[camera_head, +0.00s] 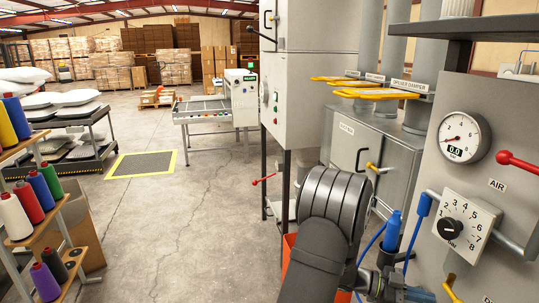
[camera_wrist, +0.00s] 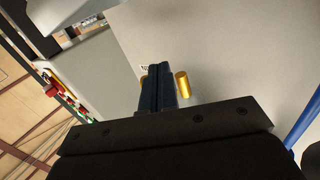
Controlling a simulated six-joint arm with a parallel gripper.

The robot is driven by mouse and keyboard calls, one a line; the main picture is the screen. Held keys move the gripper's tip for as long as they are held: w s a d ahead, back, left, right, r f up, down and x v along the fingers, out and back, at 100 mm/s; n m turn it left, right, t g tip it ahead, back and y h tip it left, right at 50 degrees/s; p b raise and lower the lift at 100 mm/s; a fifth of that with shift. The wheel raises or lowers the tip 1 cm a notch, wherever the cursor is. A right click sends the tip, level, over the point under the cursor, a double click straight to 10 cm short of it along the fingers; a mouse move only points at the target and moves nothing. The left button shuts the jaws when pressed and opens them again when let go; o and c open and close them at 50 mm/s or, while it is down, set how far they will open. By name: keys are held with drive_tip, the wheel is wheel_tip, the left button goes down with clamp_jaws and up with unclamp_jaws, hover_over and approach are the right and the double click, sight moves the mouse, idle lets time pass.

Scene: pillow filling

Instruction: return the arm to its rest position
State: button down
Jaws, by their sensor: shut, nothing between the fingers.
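My gripper (camera_wrist: 158,85) shows in the wrist view with its two dark fingers together and nothing held between them. A pale grey panel surface fills the view beyond the fingertips. A yellow cylindrical piece (camera_wrist: 182,84) shows just right of the fingers; I cannot tell whether they touch. In the head view my dark arm reaches up from the bottom centre, close to the grey machine cabinet (camera_head: 376,158). My fingertips cannot be made out clearly there.
The control panel at right has a gauge (camera_head: 463,137), a numbered dial (camera_head: 454,229) and a red lever (camera_head: 519,162). A blue air nozzle (camera_head: 392,231) with a hose is beside my arm. Thread spools (camera_head: 15,215) stand at left. The concrete floor (camera_head: 180,225) between is clear.

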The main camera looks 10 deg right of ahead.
drive_tip(key=shift+w+a+r+m+t, duration=0.1)
drive_tip(key=shift+w+m+t, duration=0.15)
drive_tip(key=shift+m, duration=0.25)
drive_tip(key=shift+s, duration=0.1)
drive_tip(key=s+a+f+n+g+h, duration=0.2)
drive_tip(key=a+f+n, duration=0.3)
drive_tip(key=a, duration=0.6)
drive_tip(key=w+d+r+m+t+y, duration=0.2)
drive_tip(key=d+r+m, duration=0.25)
drive_tip(key=d, duration=0.65)
drive_tip(key=r+v, duration=0.2)
drive_tip(key=v, duration=1.1)
drive_tip(key=shift+w+a+m+t, duration=0.15)
drive_tip(key=shift+w+m+t, duration=0.2)
drive_tip(key=shift+t, duration=0.1)
